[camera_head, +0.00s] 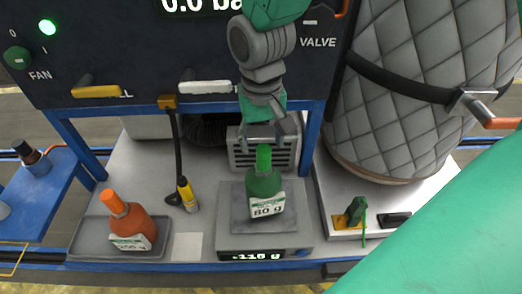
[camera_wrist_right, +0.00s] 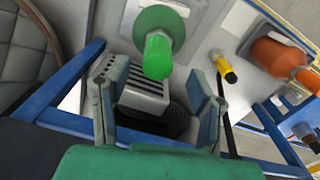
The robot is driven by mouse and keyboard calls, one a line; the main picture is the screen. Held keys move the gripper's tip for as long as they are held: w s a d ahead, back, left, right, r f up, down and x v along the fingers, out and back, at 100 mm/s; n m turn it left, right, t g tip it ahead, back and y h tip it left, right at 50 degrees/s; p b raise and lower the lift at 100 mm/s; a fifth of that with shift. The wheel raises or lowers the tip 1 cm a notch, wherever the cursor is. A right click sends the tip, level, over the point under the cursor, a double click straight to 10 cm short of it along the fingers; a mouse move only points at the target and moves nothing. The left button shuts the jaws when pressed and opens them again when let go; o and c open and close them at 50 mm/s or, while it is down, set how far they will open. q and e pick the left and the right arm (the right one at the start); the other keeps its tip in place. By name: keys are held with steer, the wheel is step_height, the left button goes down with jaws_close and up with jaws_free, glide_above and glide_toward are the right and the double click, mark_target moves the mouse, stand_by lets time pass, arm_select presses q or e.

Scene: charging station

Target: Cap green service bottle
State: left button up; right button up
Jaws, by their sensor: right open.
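The green service bottle (camera_head: 264,190) stands upright on the scale plate (camera_head: 240,222), with a white label facing me. A brighter green cap (camera_head: 264,157) sits upright on its neck. My right gripper (camera_head: 264,138) reaches down from above with its fingers spread at or just behind the cap. In the right wrist view the gripper (camera_wrist_right: 158,80) is open and empty, and the cap (camera_wrist_right: 158,54) shows just beyond and between the fingertips, with the bottle (camera_wrist_right: 165,22) behind it. I cannot tell whether a finger touches the cap. My left gripper is not in view.
An orange bottle (camera_head: 129,222) stands in a grey tray (camera_head: 88,238) at left. A yellow handheld tool (camera_head: 187,194) is beside the scale. A grey vent box (camera_head: 240,150) is behind the bottle; blue frame posts (camera_head: 309,137) flank the space. A quilted tank (camera_head: 410,90) stands right.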

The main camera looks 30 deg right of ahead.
mark_target(261, 148)
step_height(261, 148, up, 6)
steer(key=shift+a+r, duration=0.1)
steer(key=shift+r, duration=0.7)
steer(key=shift+f, duration=0.1)
